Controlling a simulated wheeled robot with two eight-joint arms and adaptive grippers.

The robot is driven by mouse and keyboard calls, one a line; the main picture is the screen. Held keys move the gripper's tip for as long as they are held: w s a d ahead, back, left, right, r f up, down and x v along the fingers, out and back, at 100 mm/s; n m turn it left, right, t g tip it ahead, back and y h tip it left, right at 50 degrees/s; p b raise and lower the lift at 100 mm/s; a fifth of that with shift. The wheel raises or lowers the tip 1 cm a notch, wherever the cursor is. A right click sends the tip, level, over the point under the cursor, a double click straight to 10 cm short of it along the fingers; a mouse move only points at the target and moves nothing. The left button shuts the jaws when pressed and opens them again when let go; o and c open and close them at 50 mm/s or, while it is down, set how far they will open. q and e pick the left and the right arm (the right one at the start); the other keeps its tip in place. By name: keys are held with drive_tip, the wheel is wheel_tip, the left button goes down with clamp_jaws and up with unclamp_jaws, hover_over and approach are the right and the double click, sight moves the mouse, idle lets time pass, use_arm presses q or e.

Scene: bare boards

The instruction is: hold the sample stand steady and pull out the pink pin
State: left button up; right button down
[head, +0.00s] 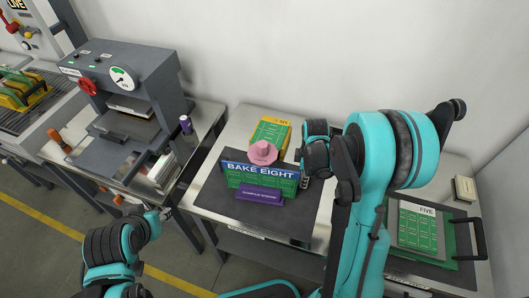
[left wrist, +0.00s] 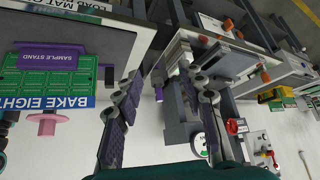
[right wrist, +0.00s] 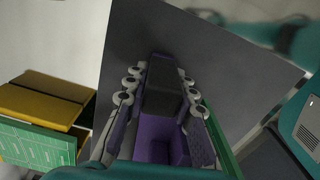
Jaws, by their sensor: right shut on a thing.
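The sample stand (head: 260,194) is purple with a name label and sits on a dark mat. It carries a green board headed BAKE EIGHT (head: 259,172). The pink pin (head: 263,153), with a wide round head, sticks up at the board's top edge; it also shows in the left wrist view (left wrist: 47,124). My right gripper (head: 304,181) is at the board's right end, shut on a purple part of the stand (right wrist: 155,137); the exact contact is partly hidden. My left gripper (left wrist: 165,100) is open and empty, left of the stand and apart from it.
A grey press (head: 125,90) is on the left bench, with a gap between the benches. A green panel marked FIVE (head: 418,228) lies at the right. The mat (head: 213,196) is clear left of the stand.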

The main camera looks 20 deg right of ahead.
use_arm(q)
drive_tip(key=shift+o, duration=0.3)
wheel_tip(320, 180, up, 12)
drive_tip(key=n+g, duration=0.7)
drive_tip(key=n, duration=1.1)
hover_over(263, 144)
drive_tip(key=shift+w+f, duration=0.1)
drive_tip(key=shift+f, duration=4.4)
